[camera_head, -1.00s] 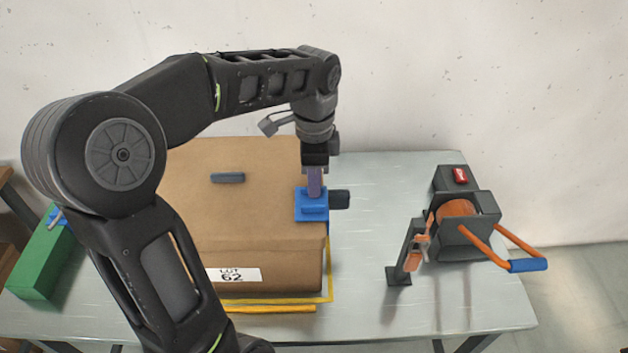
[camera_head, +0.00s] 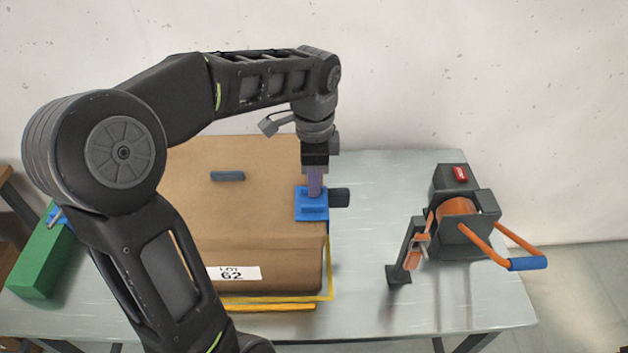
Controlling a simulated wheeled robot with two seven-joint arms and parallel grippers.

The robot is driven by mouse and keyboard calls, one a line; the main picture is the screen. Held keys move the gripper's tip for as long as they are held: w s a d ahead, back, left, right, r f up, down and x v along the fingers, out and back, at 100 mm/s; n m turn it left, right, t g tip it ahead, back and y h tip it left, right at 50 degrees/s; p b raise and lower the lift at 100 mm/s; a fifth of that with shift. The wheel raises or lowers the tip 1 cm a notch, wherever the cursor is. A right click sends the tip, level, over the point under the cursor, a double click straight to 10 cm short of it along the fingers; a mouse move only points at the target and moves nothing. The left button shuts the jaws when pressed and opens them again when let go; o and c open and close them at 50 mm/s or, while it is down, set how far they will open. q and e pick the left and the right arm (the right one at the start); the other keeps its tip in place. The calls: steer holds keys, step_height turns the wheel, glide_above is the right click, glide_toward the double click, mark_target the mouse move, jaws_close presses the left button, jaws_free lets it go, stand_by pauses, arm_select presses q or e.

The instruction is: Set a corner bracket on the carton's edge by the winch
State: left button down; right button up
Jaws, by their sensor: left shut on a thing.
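A brown carton (camera_head: 250,225) with a "LOT 62" label stands on the table. A blue corner bracket (camera_head: 312,210) sits at the carton's right top edge, the side facing the winch. My left gripper (camera_head: 314,190) points down and is shut on the bracket's upper part. Whether the bracket rests fully on the edge is hard to tell. The winch (camera_head: 458,220), dark with an orange drum and a blue-gripped handle, stands to the right, apart from the carton. My right gripper is not in view.
A yellow strap or frame (camera_head: 275,306) lies around the carton's base. A small dark block (camera_head: 228,176) lies on the carton top. The table (camera_head: 365,200) is bare between carton and winch.

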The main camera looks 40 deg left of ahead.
arm_select(q)
steer(key=c, duration=1.1)
jaws_free()
steer(key=shift+r+p, duration=2.95)
steer(key=shift+r, duration=0.6)
